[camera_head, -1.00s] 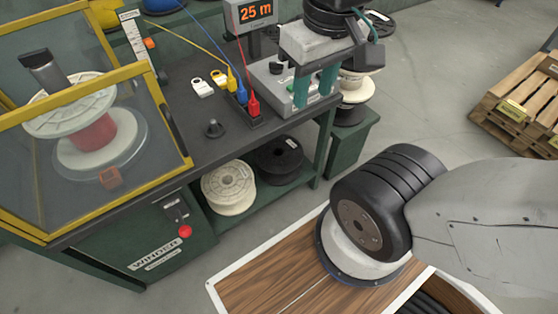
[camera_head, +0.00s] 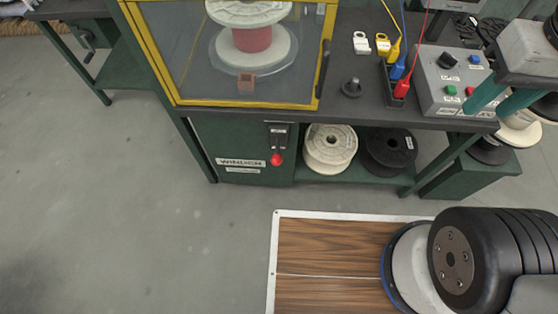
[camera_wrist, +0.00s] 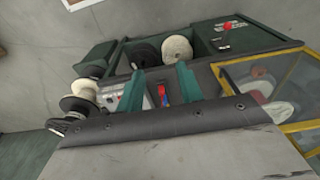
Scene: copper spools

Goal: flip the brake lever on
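The lever with a red ball knob (camera_head: 277,159) sits on a dark plate on the front of the green winder cabinet (camera_head: 240,185). Its knob is at the low end of the plate. The red knob also shows near the top of the wrist view (camera_wrist: 227,27). My gripper (camera_head: 485,112) is at the upper right in the head view, in front of the grey control box and well right of the lever. In the wrist view its two green fingers (camera_wrist: 159,92) are apart with nothing held between them.
A yellow-framed clear guard (camera_head: 215,104) covers a spool on the bench. Red, blue and yellow plugs stand in a black holder (camera_head: 388,93). A white spool (camera_head: 330,145) and a black spool (camera_head: 390,150) lie on the lower shelf. Floor before the cabinet is clear.

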